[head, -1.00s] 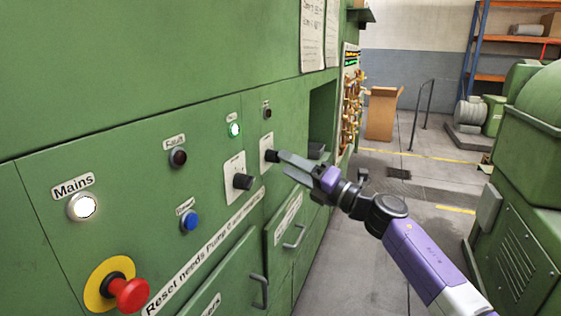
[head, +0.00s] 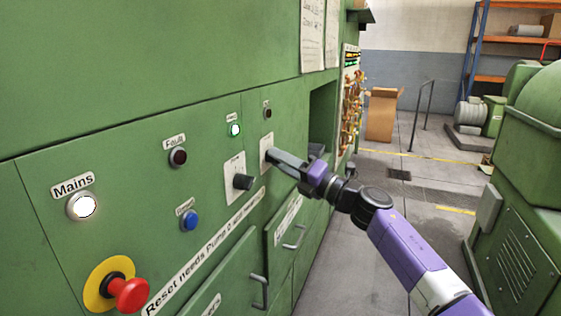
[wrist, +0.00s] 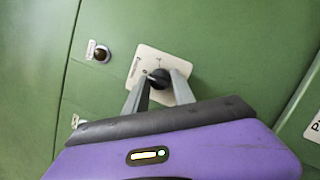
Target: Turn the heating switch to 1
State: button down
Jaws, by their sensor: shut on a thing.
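The heating switch is a black rotary knob (wrist: 158,79) on a white plate (wrist: 178,62) on the green panel. In the wrist view my gripper (wrist: 160,84) has one finger on each side of the knob and is shut on it. In the head view my gripper (head: 276,157) reaches the white plate (head: 266,145) from the right, and its fingers hide the knob. The print on the plate is too small to read surely.
A second black knob (head: 242,182) is left of my gripper. The panel also has a lit Mains lamp (head: 82,206), a blue button (head: 190,220) and a red emergency stop (head: 130,294). Drawer handles (head: 294,240) stick out below.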

jog(key=shift+p, duration=0.3)
jog(key=shift+s+r+m+g+h+p, duration=0.15)
jog(key=shift+m+h+p, duration=0.5)
jog(key=shift+m+p, duration=2.05)
jog(key=shift+w+r+m+g+h+p, duration=0.15)
jog(key=shift+m+h+p, duration=0.85)
jog(key=shift+p, duration=2.95)
jog(key=shift+s+m+g+h+p, duration=0.1)
jog(key=shift+m+g+h+p, duration=0.15)
jog(key=shift+m+p, duration=2.65)
jog(key=shift+f+n+p, duration=0.1)
jog(key=shift+n+p, duration=0.3)
jog(key=shift+p, duration=0.15)
jog(key=c, duration=1.1)
grip_release()
